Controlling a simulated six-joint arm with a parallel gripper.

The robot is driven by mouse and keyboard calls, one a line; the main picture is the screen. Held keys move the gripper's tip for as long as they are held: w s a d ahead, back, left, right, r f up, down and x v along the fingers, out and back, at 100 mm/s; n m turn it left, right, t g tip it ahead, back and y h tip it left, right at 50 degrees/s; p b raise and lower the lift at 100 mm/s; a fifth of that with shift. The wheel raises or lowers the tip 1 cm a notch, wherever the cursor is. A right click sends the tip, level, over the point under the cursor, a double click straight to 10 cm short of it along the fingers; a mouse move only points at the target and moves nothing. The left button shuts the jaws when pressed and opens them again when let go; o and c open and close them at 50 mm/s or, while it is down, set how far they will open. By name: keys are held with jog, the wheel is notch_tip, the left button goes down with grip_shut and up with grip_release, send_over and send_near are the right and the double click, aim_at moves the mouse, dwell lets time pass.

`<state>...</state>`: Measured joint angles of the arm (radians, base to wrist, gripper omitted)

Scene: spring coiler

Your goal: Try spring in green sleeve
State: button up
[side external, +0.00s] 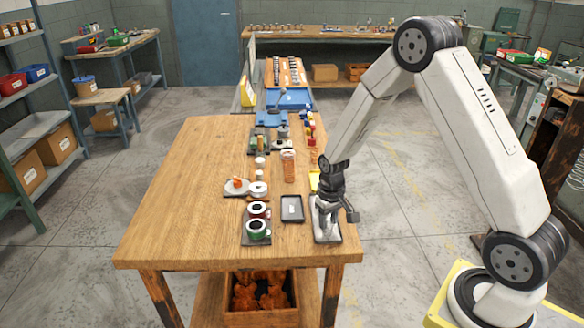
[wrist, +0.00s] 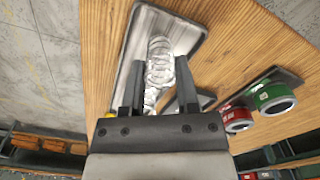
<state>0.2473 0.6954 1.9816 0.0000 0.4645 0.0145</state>
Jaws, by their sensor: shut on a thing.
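My gripper (side external: 326,203) is low over a grey tray (side external: 335,239) at the table's near right corner. In the wrist view its fingers (wrist: 161,84) are shut on a shiny coiled metal spring (wrist: 159,62), with the tray (wrist: 190,38) behind it. I cannot tell whether the spring still touches the tray. The green sleeve (side external: 257,231), a ring with a pale rim and dark opening, stands on a dark base to the left of my gripper. It also shows at right in the wrist view (wrist: 264,94). A red sleeve (wrist: 237,114) stands beside it.
A dark-rimmed tray (side external: 292,216) lies between the sleeves and my gripper. A white dish (side external: 238,193) with an orange item, a white ring (side external: 258,188) and a tall orange-and-white container (side external: 288,166) stand farther back. The table's near left is clear.

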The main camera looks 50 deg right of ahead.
jog(key=shift+r, duration=0.2)
jog(key=shift+r, duration=0.3)
jog(key=shift+r, duration=0.1)
dwell(0.3)
jog(key=w+a+r, duration=0.1)
jog(key=w, duration=0.1)
jog(key=w+a+r, duration=0.1)
jog(key=w+a, duration=0.1)
jog(key=w, duration=0.1)
jog(key=w+a+r, duration=0.1)
jog(key=w+a, duration=0.1)
jog(key=shift+w+r, duration=0.2)
jog(key=shift+w, duration=0.05)
jog(key=w+a+r, duration=0.5)
jog(key=w+a, duration=0.1)
jog(key=a, duration=0.2)
jog(key=shift+w, duration=0.15)
jog(key=shift+a, duration=0.1)
jog(key=shift+f, duration=2.6)
